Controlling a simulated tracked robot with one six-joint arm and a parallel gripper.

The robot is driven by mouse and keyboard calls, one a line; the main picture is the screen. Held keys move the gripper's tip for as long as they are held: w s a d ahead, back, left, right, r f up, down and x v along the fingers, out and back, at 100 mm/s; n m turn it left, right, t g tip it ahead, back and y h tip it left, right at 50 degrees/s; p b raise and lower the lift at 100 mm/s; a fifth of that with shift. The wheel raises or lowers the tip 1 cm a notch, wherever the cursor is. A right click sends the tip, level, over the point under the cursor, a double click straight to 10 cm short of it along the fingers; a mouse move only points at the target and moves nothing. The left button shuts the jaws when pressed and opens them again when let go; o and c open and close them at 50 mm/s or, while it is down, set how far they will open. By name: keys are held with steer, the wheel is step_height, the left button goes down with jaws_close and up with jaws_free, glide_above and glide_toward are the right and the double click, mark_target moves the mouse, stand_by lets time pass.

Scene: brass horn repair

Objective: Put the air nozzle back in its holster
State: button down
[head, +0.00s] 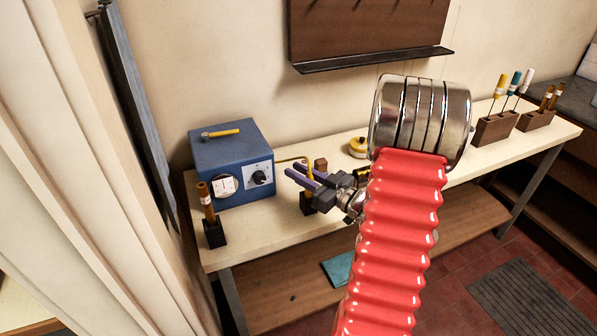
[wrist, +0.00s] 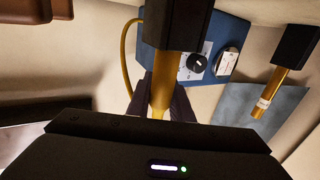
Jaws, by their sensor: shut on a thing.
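The yellow-orange air nozzle (wrist: 165,88) is between the purple fingers of my gripper (wrist: 160,100) in the wrist view, which looks upside down. A black block, the holster (wrist: 172,24), is at the nozzle's far end. The nozzle runs up to this block and appears to enter it; how deep is hidden. In the head view my gripper (head: 300,177) points left over the bench, shut on the nozzle (head: 309,165), whose yellow top shows above the fingers. The holster (head: 306,204) stands on the bench directly below, partly covered by the gripper.
A blue box (head: 235,150) with a dial stands behind left; a yellow hose (wrist: 126,45) shows beside it. A similar black block (head: 215,236) holds an orange-handled tool (head: 206,203) at left. A yellow-topped tin (head: 358,148) lies behind my gripper. My red arm hides the bench's middle.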

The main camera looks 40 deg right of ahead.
steer(key=shift+f, duration=0.8)
steer(key=c, duration=1.5)
jaws_free()
steer(key=shift+s, duration=0.1)
steer(key=s, duration=0.4)
steer(key=s+d, duration=0.1)
steer(key=s, duration=0.4)
steer(key=s+d, duration=0.1)
steer(key=s, duration=0.3)
steer(key=shift+s+d+f, duration=0.1)
steer(key=shift+s+d, duration=0.1)
